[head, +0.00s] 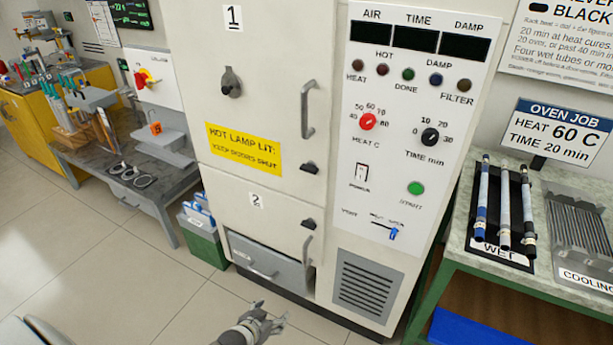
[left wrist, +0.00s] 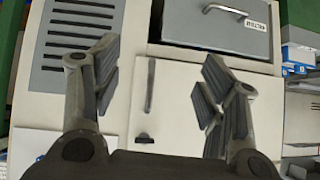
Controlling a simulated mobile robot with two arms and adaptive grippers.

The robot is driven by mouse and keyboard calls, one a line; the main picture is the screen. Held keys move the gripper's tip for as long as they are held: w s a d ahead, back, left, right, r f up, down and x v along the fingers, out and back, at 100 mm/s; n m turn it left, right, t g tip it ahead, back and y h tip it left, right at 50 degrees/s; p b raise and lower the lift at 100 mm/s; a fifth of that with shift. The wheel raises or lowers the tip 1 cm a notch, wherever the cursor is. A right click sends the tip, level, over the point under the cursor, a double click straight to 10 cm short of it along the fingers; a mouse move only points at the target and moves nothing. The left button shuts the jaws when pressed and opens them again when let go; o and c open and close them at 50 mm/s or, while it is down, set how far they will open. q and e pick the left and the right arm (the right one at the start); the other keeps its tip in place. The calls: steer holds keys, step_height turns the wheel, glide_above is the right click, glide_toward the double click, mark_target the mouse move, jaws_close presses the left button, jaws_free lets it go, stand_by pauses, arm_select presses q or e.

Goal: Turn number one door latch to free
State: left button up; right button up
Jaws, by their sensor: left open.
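The number one door (head: 265,60) is the upper, cream door of the oven cabinet and looks shut. Its latch (head: 310,168) is a small black piece at the door's lower right, below the grey bar handle (head: 308,110). Its exact turn is too small to tell. My left gripper (head: 270,312) is open and empty, low in front of the cabinet, well below this latch. In the left wrist view, my left gripper (left wrist: 158,85) has its fingers spread, with a grey bar handle (left wrist: 150,85) and a black latch (left wrist: 145,138) seen between them. My right gripper is out of view.
The number two door (head: 255,225) has its own black latch (head: 308,224). A grey drawer (head: 262,265) sits below it. The control panel (head: 410,130) is at the right, beside a green-framed bench (head: 465,215) with rods. A grey table (head: 135,180) stands left.

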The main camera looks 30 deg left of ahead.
arm_select(q)
steer(key=w+a+r+t+b, duration=0.1)
steer(key=w+r+t, duration=0.1)
steer(key=w+r, duration=0.45)
steer(key=w+a+r+t, duration=0.15)
steer(key=w+r, duration=0.25)
steer(key=r, duration=0.5)
steer(key=t+h+b, duration=0.1)
steer(key=t, duration=0.4)
glide_toward(307, 170)
steer(key=w, duration=0.9)
steer(key=shift+w+d+p, duration=0.1)
steer(key=shift+w+p, duration=0.25)
steer(key=shift+c, duration=0.3)
steer(key=c, duration=1)
